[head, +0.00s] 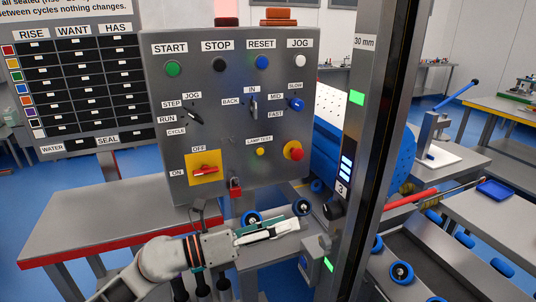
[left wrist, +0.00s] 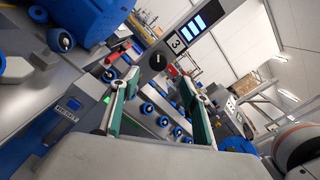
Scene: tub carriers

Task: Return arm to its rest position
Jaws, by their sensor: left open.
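My left arm comes in from the lower left in the head view. Its left gripper (head: 284,228) is in front of and below the grey control panel (head: 230,130), pointing right toward the dark post (head: 372,130). In the left wrist view the left gripper (left wrist: 163,92) has its two green-padded fingers spread apart, with nothing between them. My right gripper is in neither view.
A red-edged table (head: 110,215) stands left. Blue rollers (head: 401,272) lie right of the post. A large blue drum (head: 398,165) is behind it.

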